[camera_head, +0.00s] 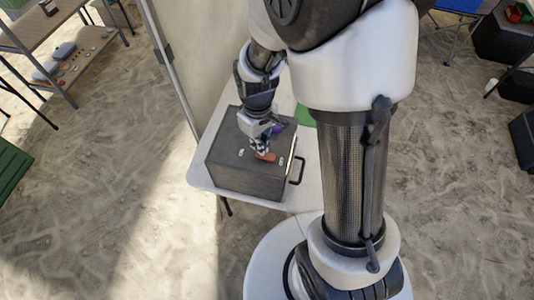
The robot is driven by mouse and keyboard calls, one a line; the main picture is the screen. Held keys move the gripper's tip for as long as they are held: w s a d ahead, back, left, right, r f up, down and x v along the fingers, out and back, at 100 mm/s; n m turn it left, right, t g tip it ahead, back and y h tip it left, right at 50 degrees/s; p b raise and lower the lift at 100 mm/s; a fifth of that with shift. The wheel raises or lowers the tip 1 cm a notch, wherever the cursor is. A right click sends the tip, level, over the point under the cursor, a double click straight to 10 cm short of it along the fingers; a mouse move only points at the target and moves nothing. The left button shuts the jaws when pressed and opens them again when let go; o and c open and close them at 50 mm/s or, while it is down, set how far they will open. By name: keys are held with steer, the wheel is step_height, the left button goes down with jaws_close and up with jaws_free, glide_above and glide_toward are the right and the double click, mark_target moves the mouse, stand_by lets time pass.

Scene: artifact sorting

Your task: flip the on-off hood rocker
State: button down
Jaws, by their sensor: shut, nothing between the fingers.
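A dark grey box, the hood (247,182), stands on a white table (304,196). On its top are a red piece (267,157) and small pale fittings (240,152). Which of these is the on-off rocker is too small to tell. My gripper (262,153) points down over the top of the box, shut and empty, beside the red piece. I cannot tell whether its fingertips touch it. The gripper hides part of the box top.
A dark handle (297,170) sticks out from the box's right side. A green item (305,115) and a purple item (278,128) show behind the gripper. A pale panel (182,50) stands behind the table. A shelf (75,65) is at the upper left. Sandy ground at left is open.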

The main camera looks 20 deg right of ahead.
steer(key=shift+f+b, duration=0.95)
steer(key=shift+f, duration=0.3)
stand_by(0.4)
steer(key=shift+r, duration=0.1)
steer(key=shift+r+p, duration=2.95)
steer(key=shift+r, duration=0.55)
step_height(320, 180, up, 6)
steer(key=m+t, duration=0.1)
glide_above(261, 157)
steer(key=s+r+m+t+b, duration=0.3)
steer(key=s+r, duration=0.8)
steer(key=s, duration=0.3)
steer(key=shift+r+m+t, duration=0.3)
steer(key=shift+r+m, duration=0.05)
steer(key=shift+m, duration=0.05)
